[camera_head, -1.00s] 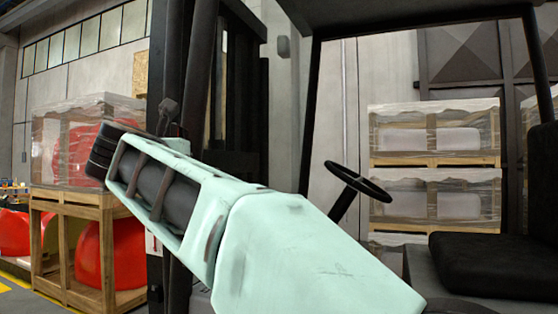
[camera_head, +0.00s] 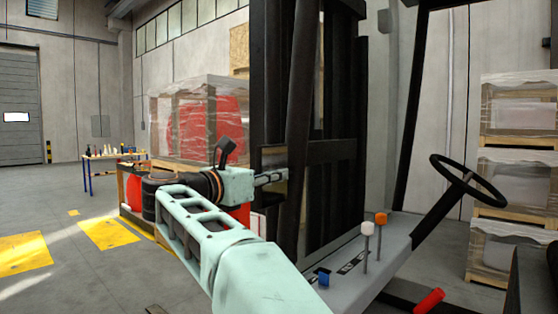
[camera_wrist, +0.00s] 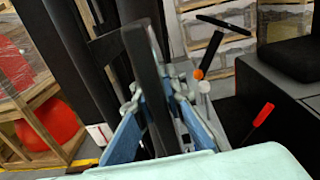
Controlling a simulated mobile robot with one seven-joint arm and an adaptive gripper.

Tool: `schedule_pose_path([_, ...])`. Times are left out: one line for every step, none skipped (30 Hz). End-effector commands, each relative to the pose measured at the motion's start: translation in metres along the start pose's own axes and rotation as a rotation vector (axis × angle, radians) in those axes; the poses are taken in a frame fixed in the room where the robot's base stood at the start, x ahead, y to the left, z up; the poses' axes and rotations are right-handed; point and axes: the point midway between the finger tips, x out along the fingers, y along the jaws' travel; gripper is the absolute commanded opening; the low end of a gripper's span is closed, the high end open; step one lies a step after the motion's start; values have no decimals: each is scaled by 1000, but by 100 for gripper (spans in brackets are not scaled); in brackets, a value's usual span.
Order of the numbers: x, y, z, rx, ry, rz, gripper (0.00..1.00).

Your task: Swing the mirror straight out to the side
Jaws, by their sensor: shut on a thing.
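The mirror (camera_head: 273,156) is a small dark-framed panel with a brownish face, beside the forklift's front post in the head view. In the wrist view it looks like a dark upright slab (camera_wrist: 146,85), seen nearly edge-on, with a dark bracket to its left. My gripper (camera_head: 284,175) reaches it from the left in the head view. In the wrist view its blue fingers with grey tips (camera_wrist: 157,90) stand on both sides of the slab, shut on it. The mirror's hinge and part of its lower face are hidden.
The forklift's dark mast and post (camera_head: 298,120) stand close by my gripper. Levers (camera_head: 368,229) and a steering wheel (camera_head: 468,181) are to the right. A wrapped crate (camera_head: 196,118) stands behind my arm. The floor at left (camera_head: 60,215) is open.

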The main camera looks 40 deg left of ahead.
Motion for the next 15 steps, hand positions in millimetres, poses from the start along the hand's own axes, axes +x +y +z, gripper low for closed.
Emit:
schedule_pose_path([0, 2, 4, 0, 0, -7, 0])
schedule_pose_path([0, 2, 3, 0, 0, -11, 0])
schedule_pose_path([0, 3, 3, -1, 0, -16, 0])
schedule_pose_path([0, 3, 2, -1, -1, -20, 0])
schedule_pose_path([0, 3, 2, 0, -1, -23, 0])
schedule_pose_path([0, 3, 2, 0, -1, -27, 0])
schedule_pose_path([0, 3, 2, 0, -1, -29, 0])
schedule_pose_path([0, 3, 2, 0, -1, -31, 0])
schedule_pose_path([0, 3, 1, 0, -1, -33, 0])
schedule_pose_path([0, 3, 1, 0, -1, -34, 0])
schedule_pose_path([0, 3, 1, 0, -1, -35, 0])
schedule_pose_path([0, 3, 0, 0, -1, -35, 0])
schedule_pose_path([0, 3, 0, 0, -1, -36, 0])
schedule_pose_path([0, 3, 0, 0, -1, -36, 0])
schedule_pose_path([0, 3, 0, 0, -1, -36, 0])
